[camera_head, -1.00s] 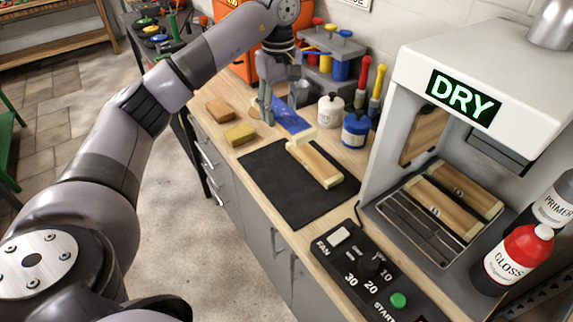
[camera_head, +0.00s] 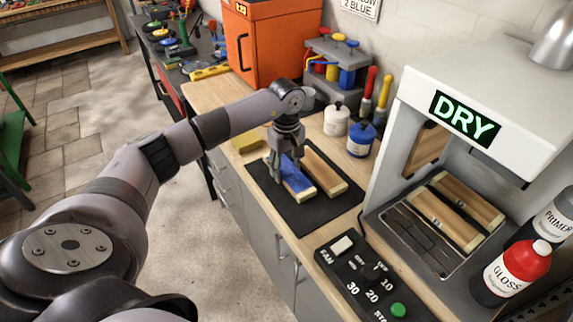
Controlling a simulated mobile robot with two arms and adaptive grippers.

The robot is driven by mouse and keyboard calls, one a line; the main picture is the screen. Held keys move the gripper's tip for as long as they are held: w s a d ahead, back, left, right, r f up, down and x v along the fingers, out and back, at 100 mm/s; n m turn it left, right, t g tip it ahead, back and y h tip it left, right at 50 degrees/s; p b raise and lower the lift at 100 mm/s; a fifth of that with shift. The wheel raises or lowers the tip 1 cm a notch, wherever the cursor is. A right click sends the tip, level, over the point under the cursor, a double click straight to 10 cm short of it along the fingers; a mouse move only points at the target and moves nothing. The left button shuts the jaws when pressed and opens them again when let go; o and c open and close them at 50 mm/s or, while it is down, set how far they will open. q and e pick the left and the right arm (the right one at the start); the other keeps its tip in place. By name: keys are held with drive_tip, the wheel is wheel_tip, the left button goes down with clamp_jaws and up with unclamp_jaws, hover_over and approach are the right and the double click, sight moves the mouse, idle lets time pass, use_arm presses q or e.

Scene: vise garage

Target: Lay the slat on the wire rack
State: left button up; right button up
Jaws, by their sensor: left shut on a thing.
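A wooden slat with a blue upper face (camera_head: 298,182) is over the black mat, and its near end shows bare pale wood. My left gripper (camera_head: 277,168) is shut on this slat near its far end. I cannot tell whether the slat touches the mat. A plain wooden slat (camera_head: 325,171) lies on the mat just to its right. The wire rack (camera_head: 408,246) is in the drying cabinet at the right. Two wooden slats (camera_head: 443,217) (camera_head: 467,200) lie side by side on the rack's far part. My right gripper is not in view.
The control panel (camera_head: 366,284) sits at the bench's front, between the mat (camera_head: 315,218) and the rack. The DRY cabinet's hood (camera_head: 495,75) overhangs the rack. Gloss (camera_head: 514,272) and primer (camera_head: 548,215) bottles stand at the right. White (camera_head: 337,120) and blue (camera_head: 361,138) jars stand behind the mat.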

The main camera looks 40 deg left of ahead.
use_arm(q)
drive_tip(key=shift+f, duration=0.1)
drive_tip(key=o, duration=1)
